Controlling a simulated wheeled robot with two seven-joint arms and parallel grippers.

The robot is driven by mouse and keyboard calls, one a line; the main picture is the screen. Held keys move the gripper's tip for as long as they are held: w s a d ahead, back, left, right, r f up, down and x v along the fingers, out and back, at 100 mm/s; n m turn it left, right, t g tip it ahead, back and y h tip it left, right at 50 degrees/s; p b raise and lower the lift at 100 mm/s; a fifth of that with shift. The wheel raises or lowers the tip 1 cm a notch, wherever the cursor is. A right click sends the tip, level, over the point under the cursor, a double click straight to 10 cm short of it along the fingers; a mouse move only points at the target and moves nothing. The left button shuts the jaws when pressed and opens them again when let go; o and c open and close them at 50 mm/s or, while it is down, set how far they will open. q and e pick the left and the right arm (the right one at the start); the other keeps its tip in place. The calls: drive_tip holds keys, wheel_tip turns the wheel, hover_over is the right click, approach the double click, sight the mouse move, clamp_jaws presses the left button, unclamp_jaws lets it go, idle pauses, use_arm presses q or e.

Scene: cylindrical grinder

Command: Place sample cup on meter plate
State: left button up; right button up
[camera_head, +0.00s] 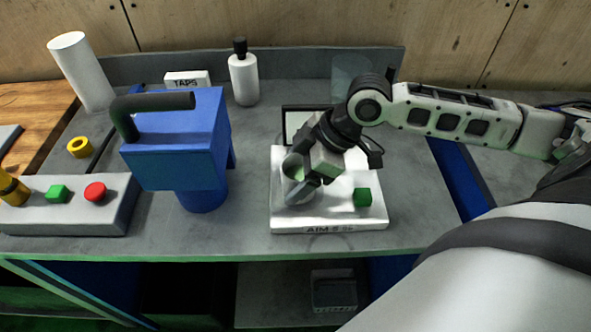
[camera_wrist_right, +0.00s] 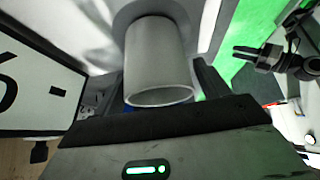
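The sample cup (camera_head: 292,166) is a grey metal cylinder on the white meter (camera_head: 330,221), on the left part of its top. In the right wrist view the cup (camera_wrist_right: 158,55) stands with its open mouth toward the camera and its far end at a round grey plate (camera_wrist_right: 128,16). My right gripper (camera_head: 304,186) is down at the cup. One finger (camera_wrist_right: 208,78) shows right of the cup with a narrow gap; the other is mostly hidden. My left gripper (camera_wrist_right: 250,57) shows small in the right wrist view, its prongs apart and empty.
A green button (camera_head: 362,197) is on the meter's right part, and a dark-framed display (camera_head: 297,122) stands behind. A blue machine (camera_head: 178,150) with a black handle stands left. A white bottle (camera_head: 243,80) is at the back. Bare bench lies right of the meter.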

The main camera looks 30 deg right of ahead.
drive_tip(key=v, duration=1.2)
drive_tip(key=shift+r, duration=0.1)
idle(0.5)
